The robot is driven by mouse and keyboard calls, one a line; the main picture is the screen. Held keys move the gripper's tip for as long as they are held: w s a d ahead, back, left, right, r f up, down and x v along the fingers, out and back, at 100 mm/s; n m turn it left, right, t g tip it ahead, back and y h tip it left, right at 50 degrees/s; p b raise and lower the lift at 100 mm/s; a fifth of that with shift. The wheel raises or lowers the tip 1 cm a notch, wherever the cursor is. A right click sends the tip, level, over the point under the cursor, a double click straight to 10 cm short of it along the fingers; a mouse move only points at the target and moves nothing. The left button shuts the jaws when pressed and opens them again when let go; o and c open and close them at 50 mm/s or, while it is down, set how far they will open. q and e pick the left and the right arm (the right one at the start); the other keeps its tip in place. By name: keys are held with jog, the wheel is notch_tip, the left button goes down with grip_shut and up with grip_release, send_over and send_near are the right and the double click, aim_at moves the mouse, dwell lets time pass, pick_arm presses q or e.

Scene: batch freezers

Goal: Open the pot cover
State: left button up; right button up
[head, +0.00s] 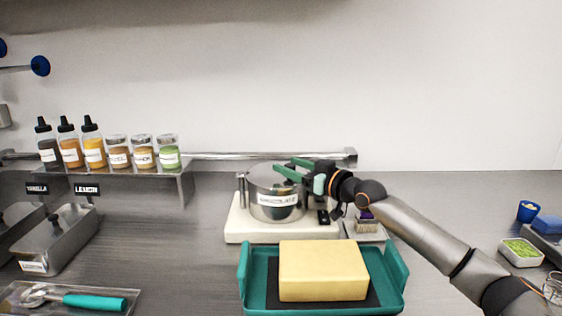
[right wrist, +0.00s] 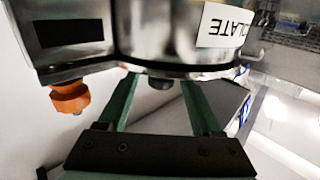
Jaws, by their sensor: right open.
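The pot (head: 276,210) is a round shiny metal vessel with a white label, standing on a white base (head: 285,235) at the middle of the counter. Its label appears upside down in the right wrist view (right wrist: 222,27). Its cover (head: 262,172) seems to be on, with the right part hidden by my right gripper. A dark knob (right wrist: 160,83) shows at the cover in the right wrist view. My right gripper (head: 288,170) is open at the cover, its green fingers reaching in from the right, one on each side of the knob. I cannot tell whether they touch it. My left gripper is out of view.
A teal tray (head: 251,299) with a yellow block (head: 323,270) stands in front of the pot. A shelf with bottles (head: 94,150) and jars is behind left. Metal bins (head: 60,238) stand at left. Bare counter (head: 190,255) lies left of the pot.

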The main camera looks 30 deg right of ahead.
jog(key=shift+x, duration=1.8)
grip_shut()
